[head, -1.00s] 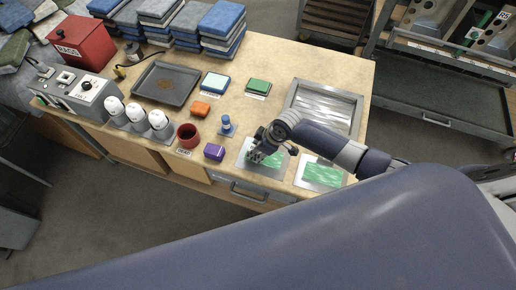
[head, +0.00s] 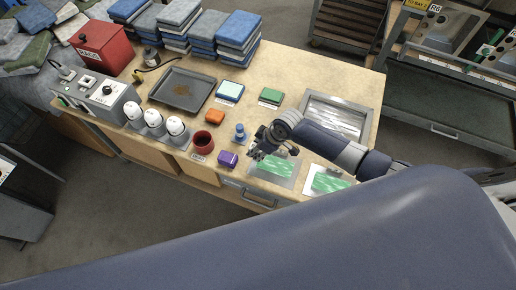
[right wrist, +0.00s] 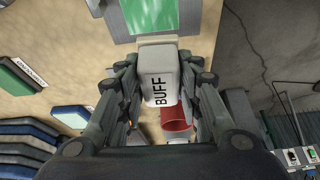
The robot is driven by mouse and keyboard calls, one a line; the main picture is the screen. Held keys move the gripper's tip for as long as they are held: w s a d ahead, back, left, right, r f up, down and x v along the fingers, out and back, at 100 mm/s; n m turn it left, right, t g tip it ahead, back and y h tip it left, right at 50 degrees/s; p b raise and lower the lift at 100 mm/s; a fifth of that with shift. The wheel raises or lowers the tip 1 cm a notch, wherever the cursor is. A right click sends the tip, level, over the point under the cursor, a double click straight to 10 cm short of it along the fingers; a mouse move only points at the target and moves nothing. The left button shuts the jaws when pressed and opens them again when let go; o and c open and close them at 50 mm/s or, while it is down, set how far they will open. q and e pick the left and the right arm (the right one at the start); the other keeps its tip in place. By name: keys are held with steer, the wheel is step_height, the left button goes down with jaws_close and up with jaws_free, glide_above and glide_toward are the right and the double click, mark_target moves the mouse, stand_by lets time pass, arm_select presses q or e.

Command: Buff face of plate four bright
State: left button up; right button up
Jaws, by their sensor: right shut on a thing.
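A silver plate with a green-streaked face (head: 280,169) lies at the front edge of the bench. A second such plate (head: 331,182) lies to its right. I cannot tell which is plate four. My right gripper (head: 260,149) is over the left plate's upper left edge. In the right wrist view the right gripper (right wrist: 158,88) is shut on a pale block marked BUFF (right wrist: 160,72). A green-faced plate (right wrist: 145,18) shows just beyond the block; contact is unclear. My left gripper is not in view.
A purple block (head: 228,159), a red cup (head: 203,142) and a blue bottle-shaped item (head: 240,133) stand left of the plates.

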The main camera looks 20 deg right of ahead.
step_height(320, 180, up, 3)
steer(key=shift+w+a+f+p, duration=0.15)
steer(key=shift+f+p, duration=0.05)
steer(key=shift+p, duration=0.8)
steer(key=shift+r, duration=0.15)
